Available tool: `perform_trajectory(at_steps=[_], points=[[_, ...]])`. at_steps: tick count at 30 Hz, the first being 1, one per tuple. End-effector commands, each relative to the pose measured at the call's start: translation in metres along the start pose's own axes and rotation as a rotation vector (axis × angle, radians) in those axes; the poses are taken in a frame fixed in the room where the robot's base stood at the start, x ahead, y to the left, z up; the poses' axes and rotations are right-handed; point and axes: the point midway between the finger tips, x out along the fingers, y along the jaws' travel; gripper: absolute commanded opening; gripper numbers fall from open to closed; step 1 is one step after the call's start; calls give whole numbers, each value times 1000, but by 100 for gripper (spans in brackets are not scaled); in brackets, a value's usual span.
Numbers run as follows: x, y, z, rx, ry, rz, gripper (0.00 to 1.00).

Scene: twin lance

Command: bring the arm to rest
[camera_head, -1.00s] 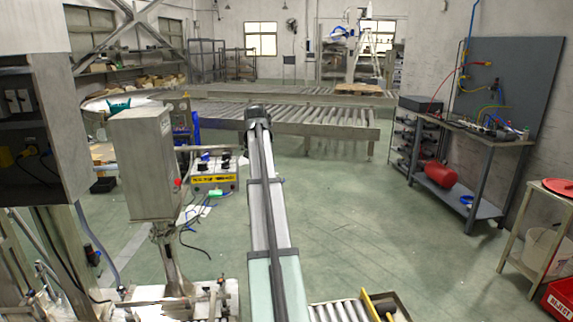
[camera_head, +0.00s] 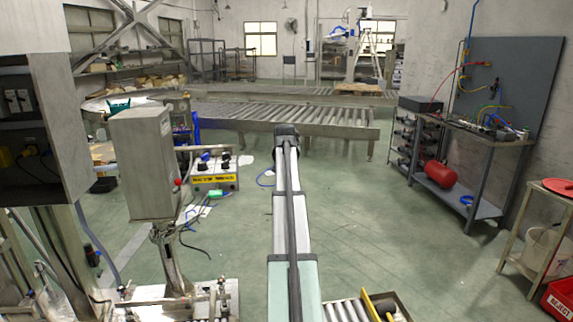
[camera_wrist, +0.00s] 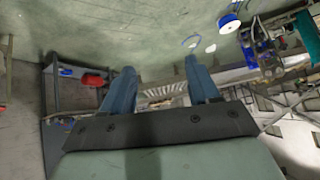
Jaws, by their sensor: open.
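My gripper (camera_wrist: 156,82) shows in the wrist view with its two blue fingers spread apart. Nothing is between the fingers; it is open and empty. In the head view my arm reaches forward and up from the bottom middle, over the green floor. The fingers cannot be made out in the head view.
A grey control box (camera_head: 142,165) on a post stands left of my arm, with a yellow-fronted unit (camera_head: 215,180) behind it. A roller conveyor (camera_head: 290,118) crosses behind. A workbench (camera_head: 470,130) with a red cylinder (camera_head: 440,174) stands right. Floor right of my arm is clear.

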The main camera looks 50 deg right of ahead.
Motion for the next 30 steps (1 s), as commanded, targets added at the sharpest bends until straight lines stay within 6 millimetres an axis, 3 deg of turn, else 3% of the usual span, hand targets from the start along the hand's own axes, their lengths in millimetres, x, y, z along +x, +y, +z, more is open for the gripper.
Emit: perform_trajectory(at_steps=[21, 27, 30], points=[[0, 0, 2, -72, -12, 0, 60], [-15, 10, 56, -160, -48, -12, 60], [1, 16, 91, -179, -89, -11, 60]])
